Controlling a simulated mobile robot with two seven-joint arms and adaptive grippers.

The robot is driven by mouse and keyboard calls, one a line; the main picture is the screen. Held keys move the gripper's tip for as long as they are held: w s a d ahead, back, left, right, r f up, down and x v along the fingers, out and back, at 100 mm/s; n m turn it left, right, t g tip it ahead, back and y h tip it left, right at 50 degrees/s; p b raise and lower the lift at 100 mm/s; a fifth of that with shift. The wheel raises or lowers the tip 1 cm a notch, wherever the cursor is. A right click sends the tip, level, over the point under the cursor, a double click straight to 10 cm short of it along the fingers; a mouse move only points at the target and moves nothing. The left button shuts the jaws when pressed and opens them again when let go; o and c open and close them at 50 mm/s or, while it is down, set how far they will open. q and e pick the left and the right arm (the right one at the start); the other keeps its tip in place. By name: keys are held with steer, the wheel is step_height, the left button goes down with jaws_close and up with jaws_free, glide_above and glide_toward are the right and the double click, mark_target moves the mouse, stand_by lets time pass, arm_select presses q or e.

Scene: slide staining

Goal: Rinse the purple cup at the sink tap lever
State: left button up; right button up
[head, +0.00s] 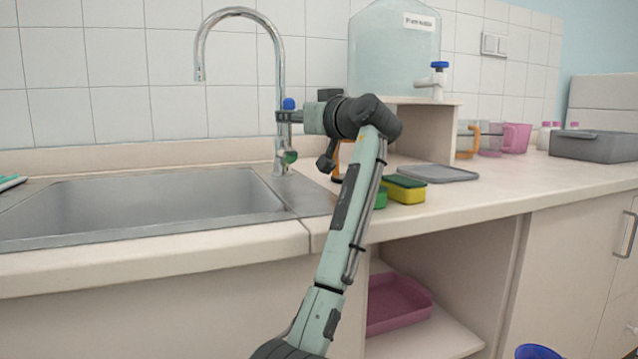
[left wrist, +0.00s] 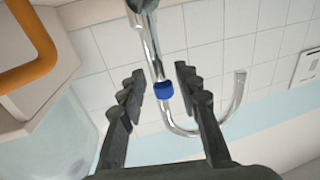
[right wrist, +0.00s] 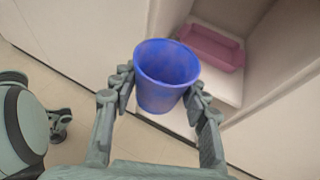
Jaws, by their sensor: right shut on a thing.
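The chrome tap (head: 278,70) stands behind the sink (head: 150,208), its spout over the basin. A blue lever knob (head: 289,104) is on the tap's column; it also shows in the left wrist view (left wrist: 163,90). My left gripper (head: 287,116) is at the column by this knob. Its fingers (left wrist: 158,85) are apart, with the knob between them and a gap on each side. My right gripper (right wrist: 160,90) is shut on a blue-violet cup (right wrist: 166,78), held upright with its open top showing. The cup's rim (head: 537,351) shows at the bottom of the head view.
A yellow-green sponge (head: 403,189) and a grey tray (head: 437,173) lie right of the sink. A large water container (head: 392,50) stands behind. Pink and orange-handled mugs and a grey bin (head: 595,146) are further right. A pink tray (head: 398,304) is on the lower shelf.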

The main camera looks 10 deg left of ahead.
arm_select(q)
steer(key=shift+x, duration=1.45)
steer(key=shift+c, duration=0.4)
jaws_close()
steer(key=shift+r, duration=0.1)
